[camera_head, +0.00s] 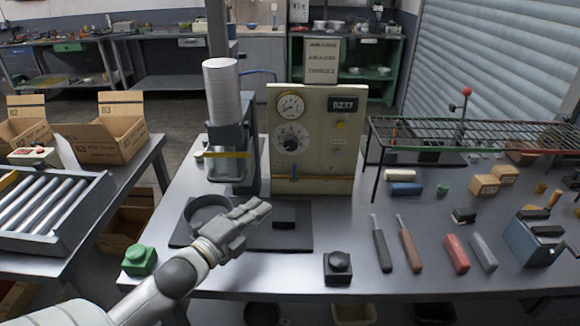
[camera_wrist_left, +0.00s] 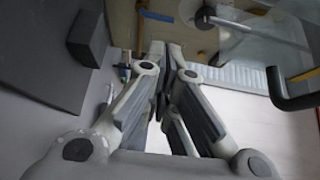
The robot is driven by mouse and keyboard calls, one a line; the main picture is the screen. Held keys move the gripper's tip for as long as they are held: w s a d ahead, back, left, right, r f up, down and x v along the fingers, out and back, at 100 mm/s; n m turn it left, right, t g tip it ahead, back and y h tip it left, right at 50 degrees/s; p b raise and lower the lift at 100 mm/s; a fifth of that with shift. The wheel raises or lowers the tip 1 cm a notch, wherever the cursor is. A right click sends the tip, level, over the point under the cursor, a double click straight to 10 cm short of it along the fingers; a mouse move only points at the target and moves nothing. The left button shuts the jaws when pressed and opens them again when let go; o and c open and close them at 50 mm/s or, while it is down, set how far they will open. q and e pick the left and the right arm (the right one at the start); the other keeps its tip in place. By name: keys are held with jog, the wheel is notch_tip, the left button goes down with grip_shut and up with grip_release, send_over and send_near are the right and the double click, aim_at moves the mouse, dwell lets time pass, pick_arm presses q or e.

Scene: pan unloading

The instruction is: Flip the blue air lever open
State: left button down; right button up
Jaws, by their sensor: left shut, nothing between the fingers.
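The blue air lever (camera_head: 294,172) is a small blue piece low on the front of the beige panel box (camera_head: 340,140). In the left wrist view a blue bar (camera_wrist_left: 157,16) on the beige panel appears to be this lever, beyond my fingertips. My left gripper (camera_head: 262,208) is shut and empty, over the dark mat in front of the panel. It also shows in the left wrist view (camera_wrist_left: 167,52), with its fingertips together and apart from the blue bar. My right gripper is not in view.
A press-like stand with a grey cylinder (camera_head: 222,92) stands left of the panel. A dark ring (camera_head: 208,212) and a black block (camera_head: 284,217) are on the mat (camera_head: 300,240). A green button box (camera_head: 139,260) and a black button box (camera_head: 338,267) are at the front. A wire rack (camera_head: 480,132) is right.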

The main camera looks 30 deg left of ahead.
pick_arm(q)
jog(key=p, duration=0.1)
send_near(294, 177)
jog(key=shift+s+d+r, duration=0.15)
jog(key=shift+d+r, duration=0.1)
jog(key=shift+r, duration=0.35)
jog(key=shift+s+d+r, duration=0.1)
jog(key=shift+d+r, duration=0.15)
jog(key=shift+r, duration=0.3)
jog(key=w+p, duration=0.2)
jog(key=w, duration=0.5)
jog(key=shift+w+d, duration=0.2)
jog(key=shift+w, duration=0.15)
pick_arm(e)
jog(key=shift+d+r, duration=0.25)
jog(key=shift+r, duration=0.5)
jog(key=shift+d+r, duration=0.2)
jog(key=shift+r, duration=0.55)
pick_arm(q)
jog(key=shift+d+f, duration=0.1)
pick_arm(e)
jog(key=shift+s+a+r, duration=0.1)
pick_arm(q)
jog(key=shift+w+d+p, duration=0.1)
jog(key=shift+p, duration=0.2)
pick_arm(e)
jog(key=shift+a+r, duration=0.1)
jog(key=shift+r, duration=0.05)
